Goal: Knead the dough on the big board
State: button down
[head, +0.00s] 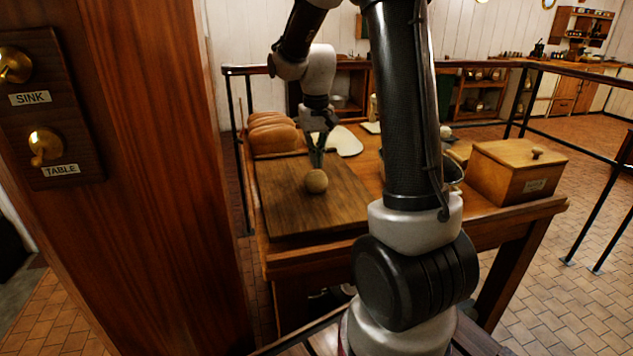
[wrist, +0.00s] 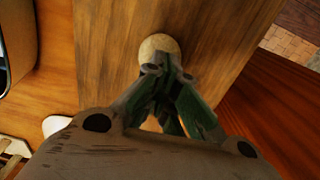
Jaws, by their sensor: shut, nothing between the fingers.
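The dough (head: 316,181) is a small pale ball on the big wooden board (head: 290,215), near the middle of it. In the wrist view the dough (wrist: 158,47) lies just past my fingertips, partly hidden by them. My gripper (head: 317,160) points down with its fingers closed together, right at or just above the top of the dough. The closed green fingers also show in the wrist view (wrist: 165,75). I cannot tell whether the tips touch the dough. Nothing is held between them.
Bread loaves (head: 272,132) stand at the board's far left edge. A pale flat piece (head: 345,141) lies behind the board. A wooden box (head: 516,168) with a knobbed lid stands at the table's right. A wooden post (head: 120,200) with brass switches is at left.

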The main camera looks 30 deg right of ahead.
jog(key=shift+f, duration=0.25)
jog(key=shift+f, duration=0.7)
dwell(0.6)
jog(key=shift+r, duration=1)
jog(key=shift+f, duration=1)
dwell(0.4)
jog(key=shift+r, duration=0.95)
jog(key=shift+f, duration=0.25)
